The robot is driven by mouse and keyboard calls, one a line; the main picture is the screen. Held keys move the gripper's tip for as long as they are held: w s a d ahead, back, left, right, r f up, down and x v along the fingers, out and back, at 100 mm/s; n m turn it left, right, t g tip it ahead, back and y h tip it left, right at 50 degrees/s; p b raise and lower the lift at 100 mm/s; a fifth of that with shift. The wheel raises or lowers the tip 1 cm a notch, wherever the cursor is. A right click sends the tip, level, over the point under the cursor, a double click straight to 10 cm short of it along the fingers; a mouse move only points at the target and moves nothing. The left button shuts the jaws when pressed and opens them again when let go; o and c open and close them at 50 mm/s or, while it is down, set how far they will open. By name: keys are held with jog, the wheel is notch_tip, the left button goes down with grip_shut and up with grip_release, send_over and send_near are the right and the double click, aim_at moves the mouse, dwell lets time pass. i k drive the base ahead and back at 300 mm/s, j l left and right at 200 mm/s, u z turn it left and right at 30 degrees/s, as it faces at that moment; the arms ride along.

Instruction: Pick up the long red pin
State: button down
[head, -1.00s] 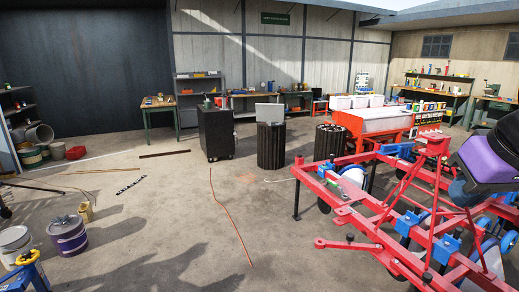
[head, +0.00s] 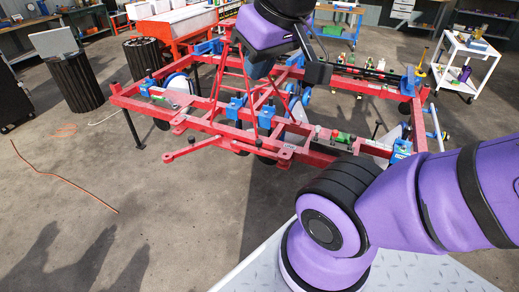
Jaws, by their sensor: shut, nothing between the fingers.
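I cannot single out the long red pin with certainty; the planter frame has many red bars and small parts. The red planter (head: 215,127) with blue clamps stands in the middle of the head view.
A thin orange-red line (head: 66,180) lies on the bare floor at left. A dark ribbed bin (head: 76,85) with a grey panel on top stands at upper left. A white cart (head: 468,65) is at upper right. Floor at lower left is clear.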

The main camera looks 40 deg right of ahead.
aim_at(335, 134)
jog(key=z, duration=1.7)
